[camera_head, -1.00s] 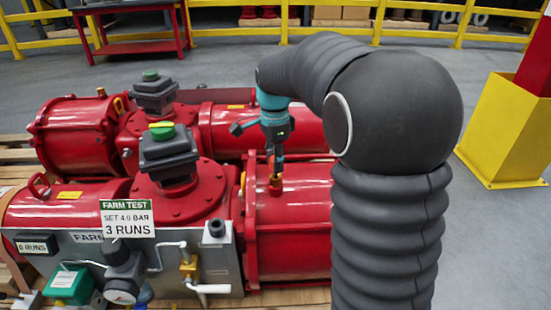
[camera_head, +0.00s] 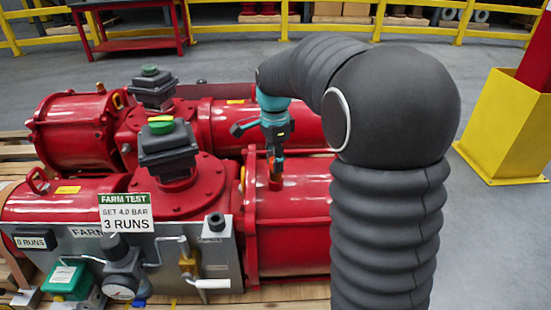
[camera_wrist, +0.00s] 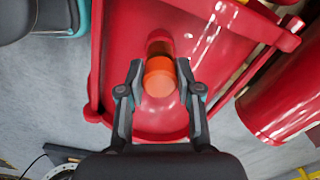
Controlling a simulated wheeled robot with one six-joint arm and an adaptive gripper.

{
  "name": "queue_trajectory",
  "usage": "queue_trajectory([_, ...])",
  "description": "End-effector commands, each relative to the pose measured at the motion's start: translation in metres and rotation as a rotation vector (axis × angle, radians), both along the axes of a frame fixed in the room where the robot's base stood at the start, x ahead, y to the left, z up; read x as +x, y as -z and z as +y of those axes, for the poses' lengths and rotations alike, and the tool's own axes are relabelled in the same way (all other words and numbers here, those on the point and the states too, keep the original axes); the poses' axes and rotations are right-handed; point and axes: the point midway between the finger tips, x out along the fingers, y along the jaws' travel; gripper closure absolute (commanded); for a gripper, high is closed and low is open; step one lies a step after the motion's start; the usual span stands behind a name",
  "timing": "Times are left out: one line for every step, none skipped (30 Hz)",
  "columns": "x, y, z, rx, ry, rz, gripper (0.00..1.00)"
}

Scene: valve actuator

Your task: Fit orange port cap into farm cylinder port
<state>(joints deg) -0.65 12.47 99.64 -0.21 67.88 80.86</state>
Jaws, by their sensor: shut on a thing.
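The orange port cap (camera_wrist: 159,77) sits between the two fingers of my gripper (camera_wrist: 159,84) in the wrist view. My gripper is shut on it. A red port stub (camera_wrist: 159,36) shows just beyond the cap, in line with it. In the head view my gripper (camera_head: 275,162) points down over the upright red port stub (camera_head: 275,184) on top of the front cylinder (camera_head: 295,215), which bears the FARM sign. Only a small orange patch of the cap shows there, between the fingers. I cannot tell whether the cap touches the port or is inside it.
A second red actuator (camera_head: 75,130) lies behind the front one. Valve position indicators (camera_head: 167,150) rise left of my gripper. A grey panel (camera_head: 185,262) with gauge and fittings stands at the front. A yellow post base (camera_head: 505,130) stands at the right on open floor.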

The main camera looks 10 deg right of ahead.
Motion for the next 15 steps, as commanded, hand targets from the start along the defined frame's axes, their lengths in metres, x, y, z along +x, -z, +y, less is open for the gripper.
queue_trajectory([-0.0001, 0.0018, 0.0, 0.0, 0.0, 0.0, 1.0])
queue_trajectory([-0.0001, 0.0024, 0.0, 0.0, 0.0, 0.0, 1.0])
queue_trajectory([-0.0001, 0.0033, 0.0, 0.0, 0.0, 0.0, 1.0])
queue_trajectory([-0.0001, 0.0039, 0.0, 0.0, 0.0, 0.001, 1.0])
queue_trajectory([-0.0001, 0.0046, 0.0, 0.0, 0.0, 0.001, 1.0])
queue_trajectory([-0.0002, 0.0054, -0.0001, 0.0, 0.0, 0.001, 1.0])
queue_trajectory([-0.0002, 0.0061, -0.0001, 0.0, 0.0, 0.001, 1.0])
queue_trajectory([-0.0002, 0.0067, -0.0001, 0.0, 0.0, 0.001, 1.0])
queue_trajectory([-0.0002, 0.0075, -0.0001, 0.0, 0.0, 0.001, 1.0])
queue_trajectory([-0.0002, 0.0082, -0.0001, 0.0, 0.0, 0.001, 1.0])
queue_trajectory([-0.0002, 0.0087, -0.0001, 0.0, 0.0, 0.001, 1.0])
queue_trajectory([-0.0001, 0.0077, 0.0, 0.0, 0.0, 0.0, 0.56])
queue_trajectory([-0.0001, 0.0077, 0.0, 0.0, 0.0, 0.0, 0.48])
queue_trajectory([-0.0001, 0.0076, 0.0, 0.0, 0.0, 0.0, 0.41])
queue_trajectory([-0.0001, 0.0076, 0.0, 0.0, 0.0, 0.0, 0.36])
